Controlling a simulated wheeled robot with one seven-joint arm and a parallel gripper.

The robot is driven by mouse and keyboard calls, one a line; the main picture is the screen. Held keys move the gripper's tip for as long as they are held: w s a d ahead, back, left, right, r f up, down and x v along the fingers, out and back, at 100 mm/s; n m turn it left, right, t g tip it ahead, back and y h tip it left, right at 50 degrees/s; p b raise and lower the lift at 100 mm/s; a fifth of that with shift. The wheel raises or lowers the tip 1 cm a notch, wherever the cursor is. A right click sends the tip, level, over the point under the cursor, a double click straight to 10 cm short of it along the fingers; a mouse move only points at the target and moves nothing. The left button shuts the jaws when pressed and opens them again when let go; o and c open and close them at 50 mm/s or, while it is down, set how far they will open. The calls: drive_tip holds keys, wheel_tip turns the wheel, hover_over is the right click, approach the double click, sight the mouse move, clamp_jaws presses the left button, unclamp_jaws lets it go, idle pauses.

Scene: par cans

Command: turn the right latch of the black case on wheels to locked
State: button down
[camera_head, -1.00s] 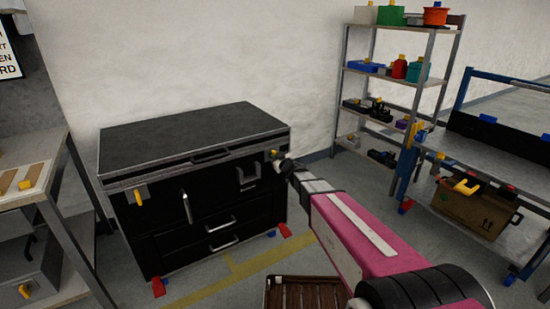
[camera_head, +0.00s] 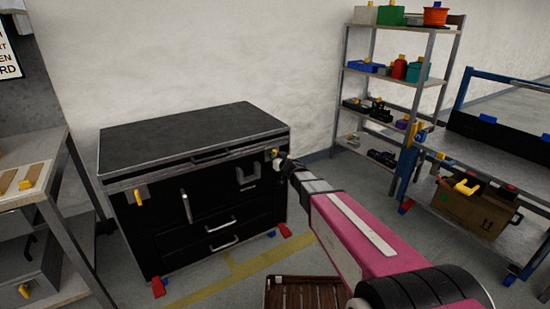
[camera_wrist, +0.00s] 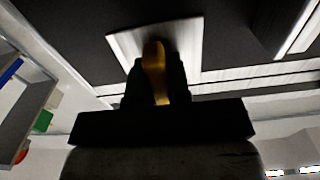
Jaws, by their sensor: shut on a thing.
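The black case on wheels (camera_head: 190,131) stands against the wall with its lid closed. Its right latch shows as a small yellow piece (camera_head: 275,153) at the front right corner, largely hidden by my gripper (camera_head: 281,164). In the wrist view the latch's yellow lever (camera_wrist: 156,70) lies between the two dark fingers of my gripper (camera_wrist: 157,88), which are shut on it, in front of a pale metal plate (camera_wrist: 122,45). The lever's exact angle is hard to tell. The left latch's yellow lever (camera_head: 139,198) hangs down on the case front.
A shelf rack (camera_head: 400,85) with bins stands behind to the right, and a blue-framed bench (camera_head: 500,150) at the far right. A workbench (camera_head: 40,170) is on the left. A slatted brown crate (camera_head: 305,292) lies on the floor in front.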

drive_tip(key=c, duration=1.1)
unclamp_jaws()
drive_tip(key=shift+s, duration=0.1)
drive_tip(key=v, duration=1)
drive_tip(key=shift+s+d, duration=0.3)
